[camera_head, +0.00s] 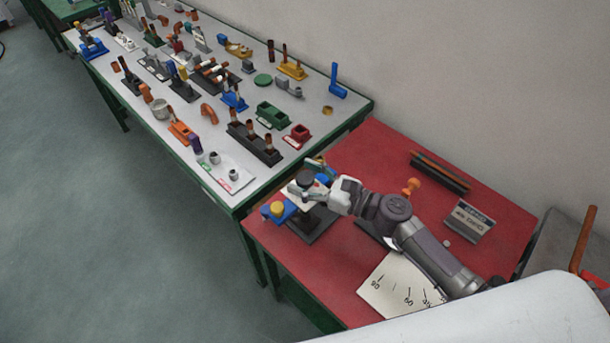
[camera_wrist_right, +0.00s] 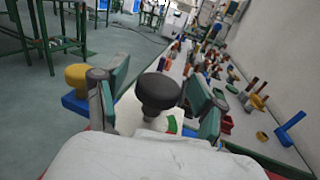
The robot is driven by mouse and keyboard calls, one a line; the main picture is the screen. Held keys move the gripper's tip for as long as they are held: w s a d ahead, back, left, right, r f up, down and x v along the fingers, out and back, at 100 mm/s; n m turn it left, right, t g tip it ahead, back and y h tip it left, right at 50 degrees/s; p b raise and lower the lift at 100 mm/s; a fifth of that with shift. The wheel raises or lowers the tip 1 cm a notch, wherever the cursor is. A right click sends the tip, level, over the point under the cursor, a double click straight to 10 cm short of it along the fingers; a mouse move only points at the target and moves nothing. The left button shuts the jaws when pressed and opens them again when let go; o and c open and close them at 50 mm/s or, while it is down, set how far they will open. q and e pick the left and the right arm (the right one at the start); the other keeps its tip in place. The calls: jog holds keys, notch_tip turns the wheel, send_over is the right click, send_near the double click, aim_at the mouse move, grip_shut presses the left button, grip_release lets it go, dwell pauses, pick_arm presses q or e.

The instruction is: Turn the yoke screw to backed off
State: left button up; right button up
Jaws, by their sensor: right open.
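A black round knob (camera_head: 306,178), which looks like the yoke screw's head, tops a small device on the red table. In the right wrist view the black knob (camera_wrist_right: 158,91) stands upright on a stem, between the fingers. My right gripper (camera_head: 311,187) is open around it, with its fingers (camera_wrist_right: 156,104) on either side and gaps visible. A blue part with a yellow knob (camera_head: 277,209) sits to the left. The device's lower part is partly hidden by my gripper. My left gripper is not in view.
The red table (camera_head: 375,155) also bears a black rack (camera_head: 439,174), a grey sign block (camera_head: 468,221), an orange-knobbed part (camera_head: 411,186) and a white dial sheet (camera_head: 385,284). A grey table (camera_head: 165,80) crowded with parts adjoins at upper left.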

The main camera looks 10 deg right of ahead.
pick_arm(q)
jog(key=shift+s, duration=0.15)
pick_arm(e)
jog(key=shift+c, duration=1.4)
jog(key=c, duration=0.9)
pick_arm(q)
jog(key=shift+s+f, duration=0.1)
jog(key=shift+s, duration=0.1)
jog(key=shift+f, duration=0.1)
